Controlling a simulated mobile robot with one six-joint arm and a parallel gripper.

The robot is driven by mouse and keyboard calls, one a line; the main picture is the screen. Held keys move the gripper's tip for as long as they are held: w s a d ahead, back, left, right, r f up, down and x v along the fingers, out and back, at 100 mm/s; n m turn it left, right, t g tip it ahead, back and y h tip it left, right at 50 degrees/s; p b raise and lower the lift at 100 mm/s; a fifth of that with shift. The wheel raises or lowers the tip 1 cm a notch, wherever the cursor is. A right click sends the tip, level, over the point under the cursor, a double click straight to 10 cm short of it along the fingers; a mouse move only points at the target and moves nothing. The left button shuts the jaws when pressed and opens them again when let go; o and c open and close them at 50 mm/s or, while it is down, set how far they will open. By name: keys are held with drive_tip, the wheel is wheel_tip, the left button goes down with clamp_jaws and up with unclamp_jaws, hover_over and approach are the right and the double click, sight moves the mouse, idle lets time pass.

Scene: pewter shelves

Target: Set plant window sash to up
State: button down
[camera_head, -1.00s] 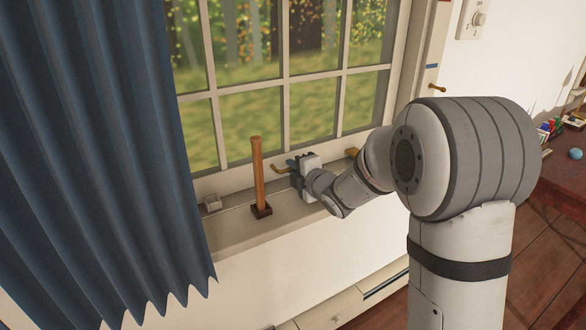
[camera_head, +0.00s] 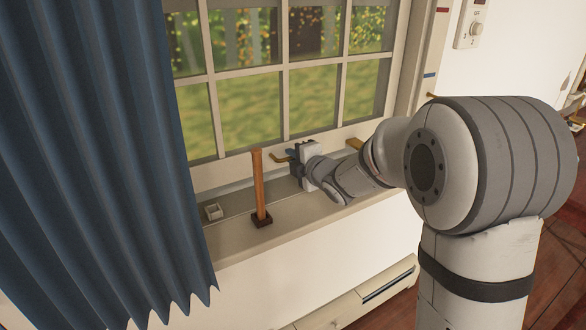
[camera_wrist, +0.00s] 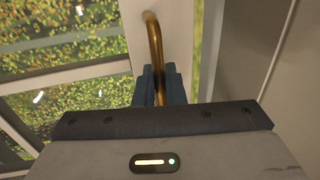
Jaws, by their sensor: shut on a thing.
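The window sash (camera_head: 224,120) is a pale frame with a grid of panes. Its bottom rail stands a little above the sill (camera_head: 240,232). A brass handle (camera_head: 281,158) is on the rail, and in the wrist view the brass bar (camera_wrist: 154,48) runs down between the two blue fingers. My gripper (camera_head: 294,160) is shut on this handle; it also shows in the wrist view (camera_wrist: 158,82). A second brass piece (camera_head: 354,145) is on the rail to the right, partly behind my arm.
A hammer (camera_head: 259,185) with a wooden handle stands upright on its head on the sill, left of my gripper. A blue curtain (camera_head: 95,150) hangs at the left. A wall switch (camera_head: 472,24) is at the upper right.

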wheel_tip(320, 180, up, 24)
drive_tip(key=p, duration=1.3)
drive_tip(key=shift+f, duration=0.2)
drive_tip(key=c, duration=1.6)
unclamp_jaws()
drive_tip(key=shift+f, duration=0.1)
approach(284, 64)
drive_tip(key=v, duration=0.2)
drive_tip(key=shift+s, duration=0.25)
drive_tip(key=shift+d, duration=0.15)
